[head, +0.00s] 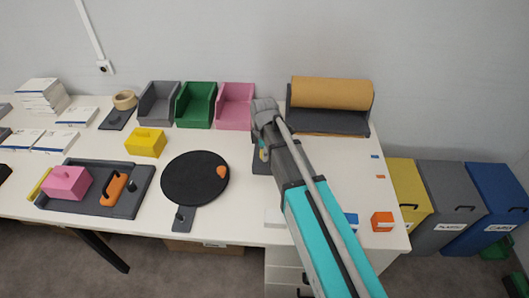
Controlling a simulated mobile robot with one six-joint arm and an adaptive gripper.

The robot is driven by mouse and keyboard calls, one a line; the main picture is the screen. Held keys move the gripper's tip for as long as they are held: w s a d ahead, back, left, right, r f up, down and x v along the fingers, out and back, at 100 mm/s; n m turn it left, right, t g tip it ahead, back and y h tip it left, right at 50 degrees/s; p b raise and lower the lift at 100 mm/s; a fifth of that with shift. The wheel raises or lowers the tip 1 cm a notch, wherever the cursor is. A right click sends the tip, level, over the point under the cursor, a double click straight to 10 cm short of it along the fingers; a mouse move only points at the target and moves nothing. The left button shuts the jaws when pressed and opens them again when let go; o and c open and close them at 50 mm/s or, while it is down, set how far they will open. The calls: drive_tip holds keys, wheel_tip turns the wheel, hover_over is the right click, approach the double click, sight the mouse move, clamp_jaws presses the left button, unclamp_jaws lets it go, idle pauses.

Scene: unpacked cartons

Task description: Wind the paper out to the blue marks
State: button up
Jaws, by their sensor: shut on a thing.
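The brown paper roll (331,93) lies in a dark dispenser (330,123) at the back right of the table. A thin brown edge of paper shows along the dispenser's front foot. A small blue mark (375,156) is on the table's right side, in front of the dispenser. My gripper (263,153) is low to the left of the dispenser, mostly hidden behind my own forearm. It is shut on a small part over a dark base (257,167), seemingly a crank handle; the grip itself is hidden. Any second blue mark on the left is hidden by my arm.
An orange mark (381,177) lies nearer than the blue one. An orange box (382,221) stands at the front right. Grey, green and pink bins (235,104), a black turntable (195,180) and a dark tray (128,206) are left of my arm.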

drive_tip(key=shift+d, duration=0.1)
drive_tip(key=shift+c, duration=1.1)
drive_tip(key=shift+m, duration=0.5)
drive_tip(key=m, duration=0.4)
drive_tip(key=shift+w+m, duration=0.1)
drive_tip(key=shift+m, duration=0.2)
drive_tip(key=m, duration=0.6)
drive_tip(key=shift+w, duration=0.1)
drive_tip(key=m, duration=0.6)
drive_tip(key=shift+w+d+m, duration=0.1)
drive_tip(key=shift+m, duration=0.3)
drive_tip(key=m, duration=0.5)
drive_tip(key=shift+d+m, duration=0.1)
drive_tip(key=shift+m, duration=0.3)
